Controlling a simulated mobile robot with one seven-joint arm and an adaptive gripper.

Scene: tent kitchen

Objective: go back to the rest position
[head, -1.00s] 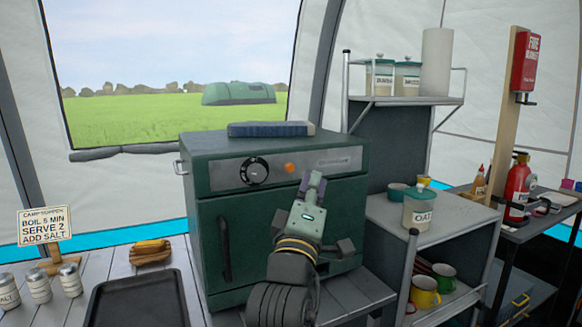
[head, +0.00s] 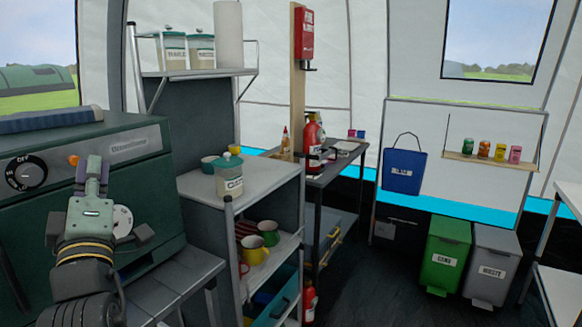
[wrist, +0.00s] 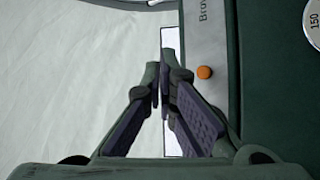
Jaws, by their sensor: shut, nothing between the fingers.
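My gripper (head: 95,168) is raised in front of the dark green oven (head: 150,190) at the left of the head view. Its fingers point up, close to the orange light on the oven's control panel. In the wrist view the two purple-padded fingers of the gripper (wrist: 163,82) are drawn together with nothing held. The oven's panel and orange light (wrist: 204,72) show just right of the fingertips there. I cannot tell whether the fingers touch the panel.
A grey shelf unit (head: 265,180) with a labelled jar (head: 229,178) and mugs stands right of the oven. A side table (head: 345,158) holds a fire extinguisher (head: 313,140). A green bin (head: 447,255) and a grey bin (head: 493,265) stand farther right. Dark floor between is open.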

